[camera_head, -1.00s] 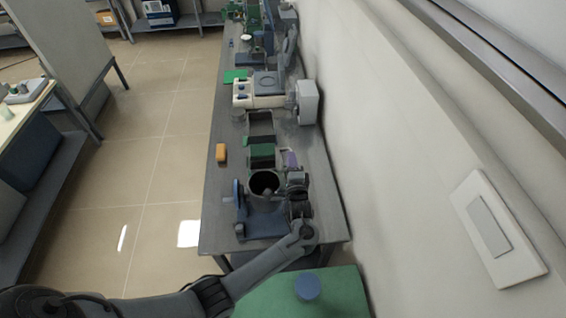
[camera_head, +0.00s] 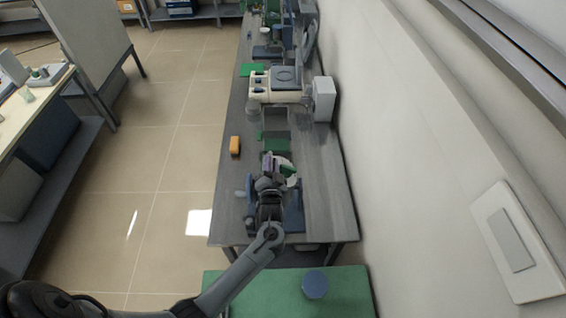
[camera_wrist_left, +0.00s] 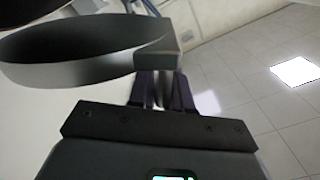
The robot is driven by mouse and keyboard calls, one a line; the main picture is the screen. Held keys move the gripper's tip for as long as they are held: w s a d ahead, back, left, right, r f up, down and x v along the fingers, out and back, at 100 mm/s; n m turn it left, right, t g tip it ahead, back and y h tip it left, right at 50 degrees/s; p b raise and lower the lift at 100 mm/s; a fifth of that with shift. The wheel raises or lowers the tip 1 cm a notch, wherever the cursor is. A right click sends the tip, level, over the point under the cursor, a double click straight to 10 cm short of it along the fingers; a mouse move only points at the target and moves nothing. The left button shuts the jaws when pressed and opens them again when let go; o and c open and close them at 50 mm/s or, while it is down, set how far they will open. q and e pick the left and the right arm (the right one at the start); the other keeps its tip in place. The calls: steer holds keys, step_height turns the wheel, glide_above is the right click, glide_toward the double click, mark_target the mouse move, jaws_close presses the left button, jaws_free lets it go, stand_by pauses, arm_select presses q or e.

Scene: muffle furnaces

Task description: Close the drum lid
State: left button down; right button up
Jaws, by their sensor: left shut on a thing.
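My left gripper (camera_head: 269,163) is over the blue-based drum stand (camera_head: 294,214) on the long grey bench. It hides the drum's dark mouth in the head view. In the left wrist view, the gripper (camera_wrist_left: 163,92) has its dark purple fingers shut on a narrow grey piece below a small block. This block joins a round, grey-rimmed part with a dark inside (camera_wrist_left: 85,65), which looks like the drum lid. Whether the lid touches the drum cannot be told. My right gripper is not in view.
A green block (camera_head: 276,145) and a cream instrument (camera_head: 280,88) stand farther along the bench. An orange block (camera_head: 235,145) lies near its left edge. A green table (camera_head: 345,290) with a blue round object (camera_head: 315,284) is in front. The wall bounds the right side.

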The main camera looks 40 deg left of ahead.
arm_select(q)
steer(key=s+a+f+n+b, duration=0.2)
steer(key=f+n, duration=0.1)
steer(key=shift+a+f+n, duration=0.15)
steer(key=shift+a+n, duration=0.15)
steer(key=shift+s+a+f+n+b, duration=0.25)
steer(key=shift+f+n+b, duration=0.15)
steer(key=shift+f, duration=0.2)
steer(key=shift+s+a+f+b, duration=0.15)
steer(key=shift+a+f+b, duration=0.1)
steer(key=shift+f+b, duration=0.25)
steer(key=shift+f, duration=0.25)
steer(key=c, duration=1.4)
jaws_free()
steer(key=shift+o, duration=1.3)
steer(key=shift+s+a, duration=0.1)
steer(key=shift+a, duration=0.05)
steer(key=shift+r, duration=0.1)
steer(key=shift+d, duration=0.2)
